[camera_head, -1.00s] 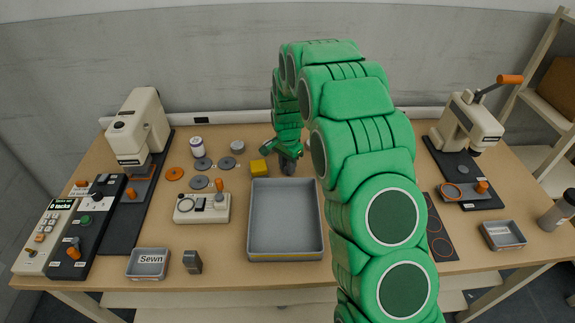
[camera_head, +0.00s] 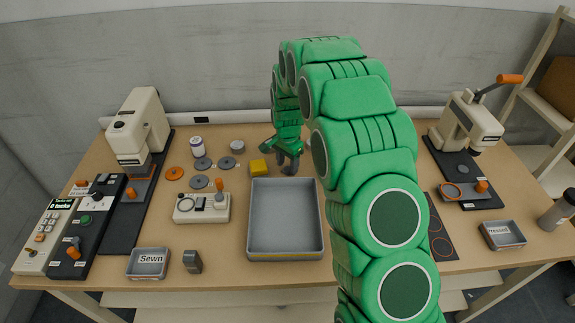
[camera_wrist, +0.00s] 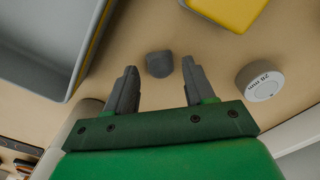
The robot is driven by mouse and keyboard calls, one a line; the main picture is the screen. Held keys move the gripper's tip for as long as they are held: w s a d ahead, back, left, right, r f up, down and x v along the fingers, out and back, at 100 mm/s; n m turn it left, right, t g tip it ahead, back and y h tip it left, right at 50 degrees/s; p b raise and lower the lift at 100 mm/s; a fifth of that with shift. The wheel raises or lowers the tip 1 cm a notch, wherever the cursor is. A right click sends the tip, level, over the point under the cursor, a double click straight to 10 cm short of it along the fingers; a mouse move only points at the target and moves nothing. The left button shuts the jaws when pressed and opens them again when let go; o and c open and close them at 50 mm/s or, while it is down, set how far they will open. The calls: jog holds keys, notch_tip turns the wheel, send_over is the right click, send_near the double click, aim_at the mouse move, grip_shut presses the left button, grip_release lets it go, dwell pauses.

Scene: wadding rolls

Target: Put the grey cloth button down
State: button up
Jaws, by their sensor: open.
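My gripper (camera_head: 288,163) is over the back middle of the table, just behind the grey tray (camera_head: 251,245). In the wrist view its fingers (camera_wrist: 160,75) are spread apart. A small dark grey rounded piece, which looks like the grey cloth button (camera_wrist: 159,64), lies between the fingertips, with a gap on each side. It appears to rest on the tabletop. In the head view I cannot make it out apart from the fingers.
A yellow block (camera_head: 259,167) is left of my gripper. A round "28 mm" piece (camera_wrist: 261,82) lies near the right finger. Grey discs (camera_head: 203,163) and an orange disc (camera_head: 175,173) lie farther left. Presses stand at both sides.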

aim_at(288, 169)
notch_tip(288, 169, up, 11)
jog(key=shift+r, duration=0.15)
jog(key=s+d+r+n, duration=0.1)
jog(key=s+d+r, duration=0.25)
jog(key=s, duration=0.35)
jog(key=s+d+r+n, duration=0.2)
jog(key=s+r, duration=0.3)
jog(key=s, duration=0.2)
jog(key=s+d+r+n, duration=0.1)
jog(key=s+d+r, duration=0.1)
jog(key=s+r, duration=0.35)
jog(key=s+d+n+g, duration=0.1)
jog(key=s+d+n, duration=0.1)
jog(key=s, duration=1.2)
jog(key=s+d+n, duration=0.1)
jog(key=s+n, duration=0.2)
jog(key=s, duration=1.1)
jog(key=shift+s+d+g, duration=0.25)
jog(key=shift+d+g, duration=0.15)
